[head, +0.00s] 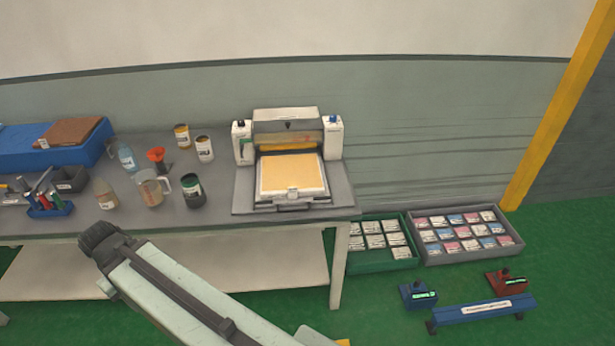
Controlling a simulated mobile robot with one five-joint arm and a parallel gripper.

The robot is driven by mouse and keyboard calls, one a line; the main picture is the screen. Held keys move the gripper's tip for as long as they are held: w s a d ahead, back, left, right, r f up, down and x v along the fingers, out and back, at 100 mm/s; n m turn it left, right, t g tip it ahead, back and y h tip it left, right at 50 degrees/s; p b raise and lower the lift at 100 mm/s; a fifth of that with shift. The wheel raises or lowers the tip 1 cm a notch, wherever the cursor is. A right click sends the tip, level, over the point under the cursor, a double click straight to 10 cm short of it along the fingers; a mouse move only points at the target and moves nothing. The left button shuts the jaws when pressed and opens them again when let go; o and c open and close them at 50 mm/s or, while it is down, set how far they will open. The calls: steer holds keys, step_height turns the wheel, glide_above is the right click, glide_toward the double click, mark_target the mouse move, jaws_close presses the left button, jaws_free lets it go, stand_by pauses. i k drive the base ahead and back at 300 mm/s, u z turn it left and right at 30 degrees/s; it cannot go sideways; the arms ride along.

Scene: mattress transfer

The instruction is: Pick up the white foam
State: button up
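No plainly white foam block stands out in the head view. A flat pale yellow slab (290,174) with a whitish edge lies in the front tray of a white press-like machine (286,127) on the grey table. I cannot tell whether this slab is the foam. My arm reaches in from the bottom edge toward the left, and its dark end joint shows in front of the table's front edge. No gripper fingers are visible, so my gripper is out of view.
The grey table (226,157) also holds jars, a bottle, a jug (152,188), a blue tool holder (50,206) and a blue case (50,146). A green crate (356,262) and a grey crate (463,258) of small packs stand on the floor at right, behind a low blue bench (482,310).

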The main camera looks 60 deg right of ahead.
mark_target(297, 176)
steer(key=z, duration=0.15)
steer(key=i, duration=1)
steer(key=u, duration=0.05)
